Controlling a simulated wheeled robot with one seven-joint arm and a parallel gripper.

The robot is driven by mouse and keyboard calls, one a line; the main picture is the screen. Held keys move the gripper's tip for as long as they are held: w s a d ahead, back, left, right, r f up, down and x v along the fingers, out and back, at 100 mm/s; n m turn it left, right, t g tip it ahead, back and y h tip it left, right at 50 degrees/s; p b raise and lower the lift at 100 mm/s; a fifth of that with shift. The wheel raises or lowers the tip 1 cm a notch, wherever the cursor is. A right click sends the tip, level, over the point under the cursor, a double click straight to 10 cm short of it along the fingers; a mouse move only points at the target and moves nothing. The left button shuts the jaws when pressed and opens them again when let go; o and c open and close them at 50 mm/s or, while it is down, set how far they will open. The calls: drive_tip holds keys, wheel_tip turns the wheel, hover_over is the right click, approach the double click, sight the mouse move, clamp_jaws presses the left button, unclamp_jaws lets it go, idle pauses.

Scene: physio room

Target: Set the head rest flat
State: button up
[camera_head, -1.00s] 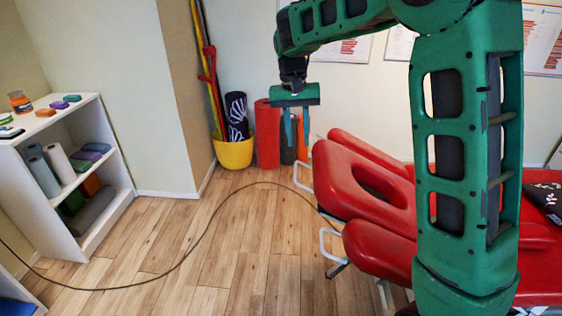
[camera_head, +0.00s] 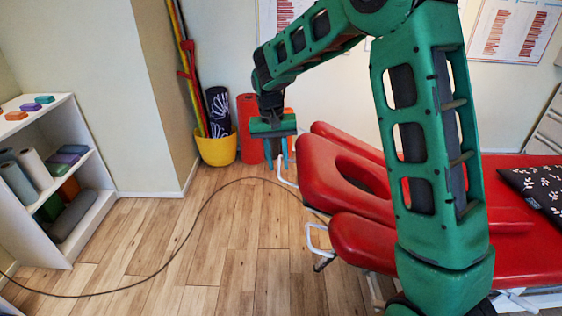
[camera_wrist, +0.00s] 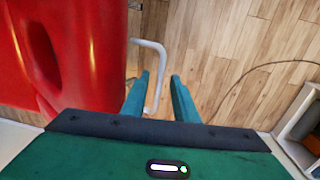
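The red head rest (camera_head: 319,177) with its oval hole is at the left end of the red treatment table (camera_head: 515,245). It looks tilted rather than level with the table top; the exact angle is hard to tell. A white bent bar (camera_head: 287,180) sticks out by its left end. My gripper (camera_head: 277,162) hangs pointing down just left of the head rest, near this bar. In the wrist view, its two blue-green fingers (camera_wrist: 159,82) are apart. The white bar (camera_wrist: 162,60) shows between them, beyond or beside the left finger; depth is unclear. The head rest (camera_wrist: 85,50) fills the upper left there.
A second white bar (camera_head: 310,240) is by the near red arm pad (camera_head: 358,241). A yellow bucket (camera_head: 217,149) and red roll (camera_head: 250,125) stand behind. A white shelf (camera_head: 60,240) is at left. A cable (camera_head: 190,235) crosses the open wooden floor. A dark patterned cushion (camera_head: 535,185) lies on the table.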

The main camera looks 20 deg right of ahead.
drive_tip(key=shift+f, duration=0.1)
clamp_jaws()
idle(1.4)
